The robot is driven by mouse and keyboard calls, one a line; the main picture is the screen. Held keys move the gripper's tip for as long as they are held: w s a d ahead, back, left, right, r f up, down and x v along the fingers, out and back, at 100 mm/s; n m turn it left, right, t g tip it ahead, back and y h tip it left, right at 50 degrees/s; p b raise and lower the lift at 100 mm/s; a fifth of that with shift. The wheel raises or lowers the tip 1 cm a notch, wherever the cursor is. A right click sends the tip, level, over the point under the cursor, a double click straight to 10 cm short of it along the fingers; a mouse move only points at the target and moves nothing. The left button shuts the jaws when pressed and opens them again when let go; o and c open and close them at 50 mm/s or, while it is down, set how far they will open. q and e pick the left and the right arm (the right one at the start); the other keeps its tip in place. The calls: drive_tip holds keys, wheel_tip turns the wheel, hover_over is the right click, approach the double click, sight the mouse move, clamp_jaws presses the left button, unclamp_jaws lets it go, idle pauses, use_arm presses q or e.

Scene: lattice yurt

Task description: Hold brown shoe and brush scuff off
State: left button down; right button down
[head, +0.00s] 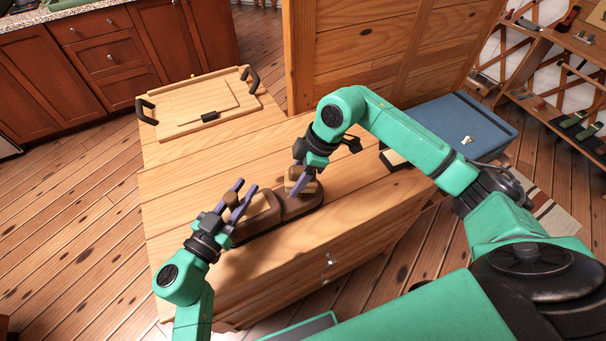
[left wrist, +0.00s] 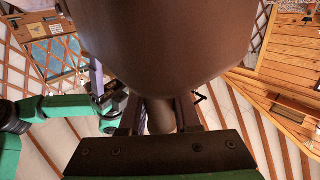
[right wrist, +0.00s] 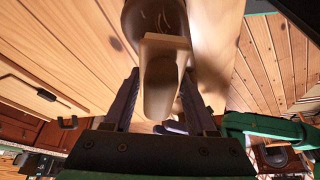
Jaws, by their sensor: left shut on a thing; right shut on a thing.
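The brown shoe (head: 262,214) lies on the wooden chest top, and its large brown surface (left wrist: 160,35) fills the top of the left wrist view. My left gripper (head: 243,190) is shut on the shoe's left end. My right gripper (head: 301,186) is shut on a tan wooden brush (right wrist: 160,80) over the shoe's right end. In the right wrist view, pale scuff marks (right wrist: 155,15) show on the shoe (right wrist: 133,22) just beyond the brush. I cannot tell whether the bristles touch the shoe, as the brush block hides them.
A wooden board with black handles (head: 190,122) lies at the back left of the chest top. A small dark tin with a pale inside (head: 393,158) sits to the right, near a blue box (head: 455,122). A rack (head: 560,60) stands at far right.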

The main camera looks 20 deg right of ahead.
sight(274, 193)
drive_tip(key=shift+s+a+r, duration=0.1)
drive_tip(key=shift+s+a, duration=0.05)
drive_tip(key=shift+a, duration=0.75)
drive_tip(key=shift+s+a+r, duration=0.1)
drive_tip(key=shift+a, duration=0.75)
drive_tip(key=shift+w, duration=0.1)
drive_tip(key=shift+w+d+r, duration=0.1)
drive_tip(key=shift+w+d, duration=0.05)
drive_tip(key=shift+d, duration=0.9)
drive_tip(key=shift+w+d, duration=0.2)
drive_tip(key=shift+d, duration=0.9)
drive_tip(key=shift+w+d+r, duration=0.1)
drive_tip(key=shift+w+d, duration=0.05)
drive_tip(key=shift+d, duration=0.9)
drive_tip(key=shift+w+d+r, duration=0.1)
drive_tip(key=shift+d, duration=0.6)
drive_tip(key=shift+s+a+r, duration=0.1)
drive_tip(key=shift+s+a, duration=0.1)
drive_tip(key=shift+a, duration=1.1)
drive_tip(key=shift+s+a+r, duration=0.1)
drive_tip(key=shift+s+a, duration=0.1)
drive_tip(key=shift+a, duration=1.1)
drive_tip(key=shift+s+a, duration=0.2)
drive_tip(key=shift+a, duration=1.1)
drive_tip(key=shift+r, duration=0.1)
drive_tip(key=shift+r, duration=2.95)
